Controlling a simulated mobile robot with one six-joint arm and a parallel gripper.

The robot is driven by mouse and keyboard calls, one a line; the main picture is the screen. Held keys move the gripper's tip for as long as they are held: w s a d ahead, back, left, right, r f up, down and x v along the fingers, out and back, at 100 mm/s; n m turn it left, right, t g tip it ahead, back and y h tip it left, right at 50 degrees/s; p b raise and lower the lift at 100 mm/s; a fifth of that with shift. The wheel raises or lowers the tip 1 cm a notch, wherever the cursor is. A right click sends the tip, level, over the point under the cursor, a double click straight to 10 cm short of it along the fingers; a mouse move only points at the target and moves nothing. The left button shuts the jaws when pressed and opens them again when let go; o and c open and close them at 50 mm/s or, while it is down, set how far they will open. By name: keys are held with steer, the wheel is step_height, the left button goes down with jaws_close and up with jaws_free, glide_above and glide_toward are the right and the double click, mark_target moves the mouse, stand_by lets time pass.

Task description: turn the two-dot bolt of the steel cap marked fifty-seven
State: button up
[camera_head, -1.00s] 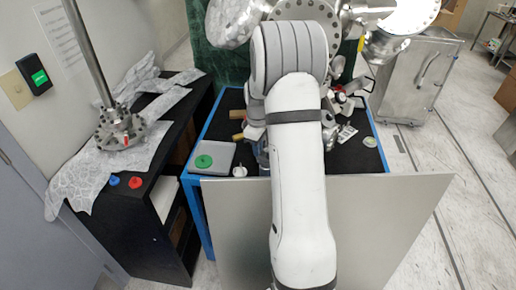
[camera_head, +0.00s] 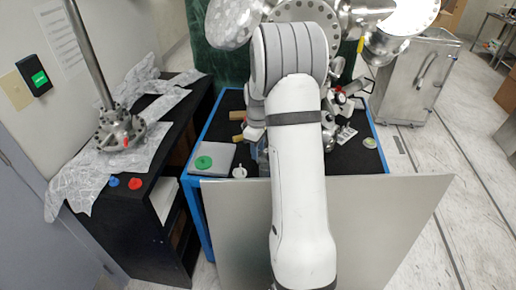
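No marking of fifty-seven and no two-dot bolt can be read at this size, so I cannot tell which steel part is that cap. Large steel flanges ringed with bolts (camera_head: 305,10) show at the top centre, on a steel vacuum chamber partly hidden by my arm. A round flange with bolts (camera_head: 119,133) stands on the left shelf at the foot of a steel rod, with a small red mark on it. My white arm fills the middle of the view. My gripper is hidden behind it, so its state does not show.
A blue-framed table with a dark top (camera_head: 352,155) carries a grey box (camera_head: 214,168) with a green disc and several small parts. A large plain panel (camera_head: 365,230) stands in front. Blue (camera_head: 114,182) and red (camera_head: 135,184) caps lie on the black left shelf.

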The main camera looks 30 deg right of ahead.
step_height(320, 180, up, 8)
steer(key=shift+f+b, duration=0.15)
steer(key=shift+b, duration=0.3)
